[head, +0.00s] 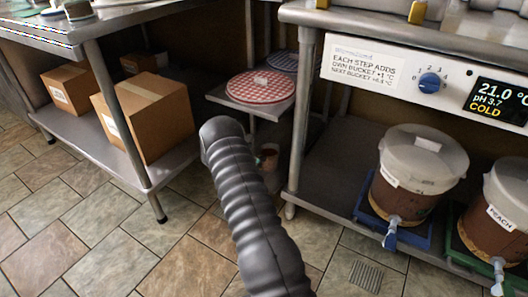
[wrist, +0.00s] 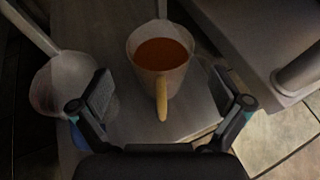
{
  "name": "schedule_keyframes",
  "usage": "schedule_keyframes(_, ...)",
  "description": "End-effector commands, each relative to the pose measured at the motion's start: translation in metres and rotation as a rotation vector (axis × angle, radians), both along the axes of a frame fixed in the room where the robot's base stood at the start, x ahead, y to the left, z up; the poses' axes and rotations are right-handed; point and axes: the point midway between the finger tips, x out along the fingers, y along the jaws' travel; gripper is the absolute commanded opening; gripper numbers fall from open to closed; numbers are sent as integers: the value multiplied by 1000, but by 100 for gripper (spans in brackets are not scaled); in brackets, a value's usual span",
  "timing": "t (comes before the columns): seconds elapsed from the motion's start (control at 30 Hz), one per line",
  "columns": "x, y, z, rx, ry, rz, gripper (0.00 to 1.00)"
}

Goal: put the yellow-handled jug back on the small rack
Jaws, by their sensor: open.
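The yellow-handled jug (wrist: 143,78) stands upright on a grey metal surface (wrist: 190,127) in the wrist view and holds orange-brown liquid. Its yellow handle (wrist: 162,98) points toward my gripper (wrist: 162,92). My gripper is open, with one finger on each side of the jug and handle, and a gap on both sides. I cannot tell which structure is the small rack.
A long-handled pale vessel (wrist: 60,80) sits left of the jug, close to the left finger. In the head view, a checked cloth-covered round (head: 260,87) lies on a small shelf. Cardboard boxes (head: 147,115) stand left; lidded buckets (head: 415,170) stand right. Tiled floor is clear in front.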

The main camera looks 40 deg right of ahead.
Motion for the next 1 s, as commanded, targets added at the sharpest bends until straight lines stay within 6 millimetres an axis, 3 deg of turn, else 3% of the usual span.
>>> schedule_keyframes(0.2,1,36,16,0,-1,2,100)
schedule_keyframes(0.43,0,54,24,2,-3,-2,100)
schedule_keyframes(0.53,-2,58,37,15,-29,-18,100)
schedule_keyframes(0.77,-24,83,113,117,-199,-130,100)
schedule_keyframes(1.0,-68,121,194,261,-412,-277,100)
